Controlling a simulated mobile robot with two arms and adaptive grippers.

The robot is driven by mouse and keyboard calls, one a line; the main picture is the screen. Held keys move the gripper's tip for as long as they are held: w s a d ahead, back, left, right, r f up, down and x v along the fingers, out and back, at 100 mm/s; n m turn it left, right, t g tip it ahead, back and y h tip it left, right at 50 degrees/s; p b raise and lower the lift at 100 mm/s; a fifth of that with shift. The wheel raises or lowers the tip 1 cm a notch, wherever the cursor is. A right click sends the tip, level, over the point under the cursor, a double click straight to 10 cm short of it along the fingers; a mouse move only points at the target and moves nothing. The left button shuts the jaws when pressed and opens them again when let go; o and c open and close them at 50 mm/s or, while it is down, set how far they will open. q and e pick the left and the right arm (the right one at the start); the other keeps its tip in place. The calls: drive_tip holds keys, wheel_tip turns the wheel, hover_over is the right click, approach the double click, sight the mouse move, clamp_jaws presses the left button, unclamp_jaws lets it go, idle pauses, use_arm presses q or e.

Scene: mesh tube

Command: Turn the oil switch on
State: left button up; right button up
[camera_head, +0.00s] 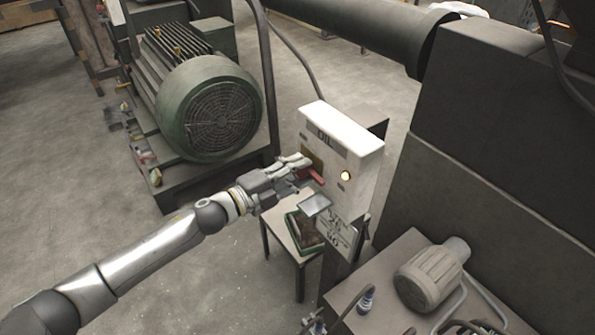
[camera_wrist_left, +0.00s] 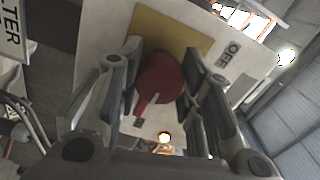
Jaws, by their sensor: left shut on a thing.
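The oil switch box (camera_head: 344,153) is a pale box labelled OIL, standing at the middle right of the head view. Its red switch knob (camera_head: 309,176) is on the front face, over a yellow plate (camera_wrist_left: 172,30). In the left wrist view the red knob (camera_wrist_left: 160,78) sits between the two fingers, its pointer toward the lower left. OFF and a second, blurred label show on the face. My left gripper (camera_head: 298,172) is shut on the knob, with a finger on each side. My right gripper is out of view.
A green motor (camera_head: 210,110) stands left of the box. A small table (camera_head: 303,257) with a tray is below. A large dark machine (camera_head: 500,130) fills the right side, with a grey motor (camera_head: 430,275) at lower right. Open floor lies at left.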

use_arm(q)
drive_tip(key=o, duration=1)
drive_tip(key=shift+o, duration=0.2)
drive_tip(key=v, duration=1.2)
drive_tip(key=shift+f, duration=0.1)
